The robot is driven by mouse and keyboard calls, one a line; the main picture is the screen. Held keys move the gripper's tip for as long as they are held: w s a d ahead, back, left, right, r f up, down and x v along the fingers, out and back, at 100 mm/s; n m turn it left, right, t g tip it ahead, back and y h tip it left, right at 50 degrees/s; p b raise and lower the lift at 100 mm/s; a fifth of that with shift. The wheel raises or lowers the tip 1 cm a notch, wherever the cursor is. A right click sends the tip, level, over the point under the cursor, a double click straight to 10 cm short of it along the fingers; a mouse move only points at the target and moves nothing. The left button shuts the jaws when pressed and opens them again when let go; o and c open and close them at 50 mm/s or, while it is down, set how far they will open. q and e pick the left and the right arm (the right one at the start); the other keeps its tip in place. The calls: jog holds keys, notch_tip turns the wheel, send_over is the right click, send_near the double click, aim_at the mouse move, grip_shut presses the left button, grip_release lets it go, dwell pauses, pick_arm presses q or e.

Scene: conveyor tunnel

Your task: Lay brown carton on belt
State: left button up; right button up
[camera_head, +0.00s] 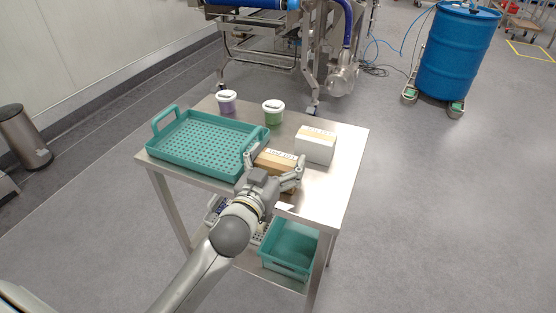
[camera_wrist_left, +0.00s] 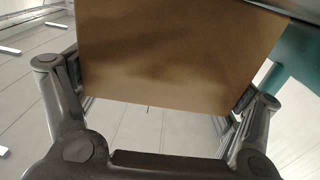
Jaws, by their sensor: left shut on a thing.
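The brown carton (camera_head: 276,159) is at the front of the steel table in the head view, partly hidden by my left gripper (camera_head: 273,172). The gripper's fingers are shut on the carton, one on each side. In the left wrist view the carton (camera_wrist_left: 180,55) fills the upper middle between the fingers of the left gripper (camera_wrist_left: 150,90), with grey floor showing below it. I cannot tell from the head view whether the carton touches the tabletop. My right gripper is not in view.
A teal tray (camera_head: 190,150) stands left of the carton on the steel table (camera_head: 335,185). A white box (camera_head: 316,147), a green tub (camera_head: 273,116) and a purple tub (camera_head: 226,104) stand behind. A teal bin (camera_head: 290,262) is below. A blue drum (camera_head: 456,50) stands far right.

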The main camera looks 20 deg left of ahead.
pick_arm(q)
jog(key=shift+f, duration=0.15)
jog(key=o, duration=1.2)
jog(key=shift+s, duration=0.1)
jog(key=s, duration=1.1)
jog(key=shift+s+a+r, duration=0.2)
jog(key=shift+s, duration=0.2)
